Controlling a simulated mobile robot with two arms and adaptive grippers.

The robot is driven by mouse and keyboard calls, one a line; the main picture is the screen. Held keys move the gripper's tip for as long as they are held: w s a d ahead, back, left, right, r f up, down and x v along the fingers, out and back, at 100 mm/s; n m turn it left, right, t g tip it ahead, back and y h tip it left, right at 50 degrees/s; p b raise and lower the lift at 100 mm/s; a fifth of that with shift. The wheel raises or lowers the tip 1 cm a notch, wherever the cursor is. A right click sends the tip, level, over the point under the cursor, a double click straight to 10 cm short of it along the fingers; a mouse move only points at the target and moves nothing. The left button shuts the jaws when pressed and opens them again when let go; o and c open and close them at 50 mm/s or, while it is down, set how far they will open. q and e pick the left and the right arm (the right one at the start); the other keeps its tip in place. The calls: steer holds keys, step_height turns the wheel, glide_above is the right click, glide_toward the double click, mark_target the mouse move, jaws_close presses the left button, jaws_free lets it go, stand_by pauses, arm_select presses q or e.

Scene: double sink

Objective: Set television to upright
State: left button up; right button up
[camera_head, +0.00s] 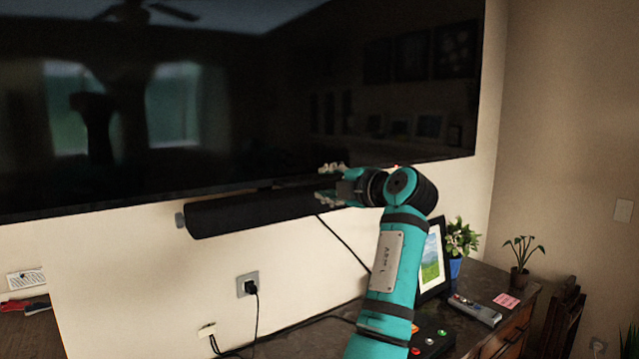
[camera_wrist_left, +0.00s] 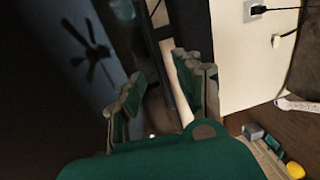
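The television (camera_head: 240,90) is a large black screen on the wall, filling the upper part of the head view. Its lower edge slants up to the right there; I cannot tell how far it is tilted. My left gripper (camera_head: 322,184) is at this lower edge, right of the middle, fingers apart. In the left wrist view the dark screen (camera_wrist_left: 50,90) fills the left side. The open left gripper (camera_wrist_left: 155,88) has one finger over the screen and the other beyond its edge. The edge runs between them; contact is unclear. My right gripper is out of view.
A black soundbar (camera_head: 255,212) hangs just under the television, close to the gripper. Below are a wall outlet (camera_head: 247,285) with a cable, a picture frame (camera_head: 432,262), a potted plant (camera_head: 460,240) and a wooden cabinet (camera_head: 300,341). The wall between soundbar and cabinet is mostly free.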

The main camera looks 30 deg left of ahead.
arm_select(q)
steer(key=f+v, duration=0.1)
steer(key=v, duration=0.7)
steer(key=shift+r, duration=0.5)
